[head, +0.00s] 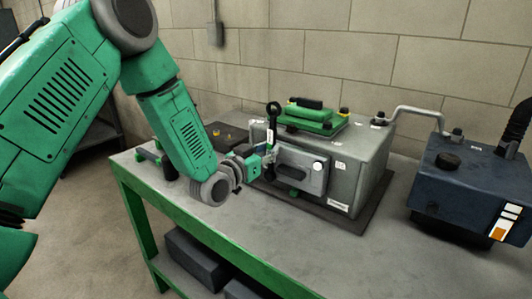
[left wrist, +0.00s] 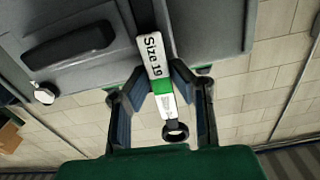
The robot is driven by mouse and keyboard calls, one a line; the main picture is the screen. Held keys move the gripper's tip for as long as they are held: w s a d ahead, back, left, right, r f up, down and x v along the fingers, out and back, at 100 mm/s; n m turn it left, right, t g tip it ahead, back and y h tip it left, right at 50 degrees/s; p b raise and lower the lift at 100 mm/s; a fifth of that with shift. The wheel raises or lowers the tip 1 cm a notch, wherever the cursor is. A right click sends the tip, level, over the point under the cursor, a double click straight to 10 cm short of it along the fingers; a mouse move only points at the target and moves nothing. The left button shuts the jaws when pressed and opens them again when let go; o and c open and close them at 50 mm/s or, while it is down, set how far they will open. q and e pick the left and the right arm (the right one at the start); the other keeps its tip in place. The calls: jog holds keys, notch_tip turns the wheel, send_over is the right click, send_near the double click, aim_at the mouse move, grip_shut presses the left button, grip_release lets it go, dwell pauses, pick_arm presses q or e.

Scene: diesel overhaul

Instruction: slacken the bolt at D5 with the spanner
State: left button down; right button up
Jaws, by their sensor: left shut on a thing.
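The spanner (head: 269,138) is held upright in the head view, its dark ring end up, in front of the grey engine block (head: 362,160). In the left wrist view the spanner (left wrist: 156,62) shows a white "Size 19" label, a green band and a ring end towards the camera. Its far end is hidden against the block. My left gripper (head: 262,163) is shut on the spanner beside the block's side cover (head: 302,172). Small white labels are on the block, too small to read, so I cannot tell which bolt is D5. My right gripper is not in view.
The block stands on a dark mat (head: 352,222) on a green-edged workbench (head: 225,240). A green cover (head: 308,116) tops the block. A bent pipe (head: 418,110) leads towards a dark blue unit (head: 465,185) at the right. The bench's front right is clear.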

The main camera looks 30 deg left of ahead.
pick_arm(q)
jog(key=shift+w+r, duration=0.1)
jog(key=a+n, duration=0.3)
jog(key=shift+w+f+n, duration=0.15)
jog(key=shift+f+n, duration=0.05)
jog(key=shift+n, duration=0.1)
jog(key=shift+a+f+n, duration=0.15)
jog(key=shift+a+n, duration=0.1)
jog(key=shift+n, duration=0.35)
jog(key=shift+a, duration=0.1)
jog(key=shift+s+a+p, duration=0.15)
jog(key=shift+s+p, duration=0.25)
jog(key=shift+s, duration=1.35)
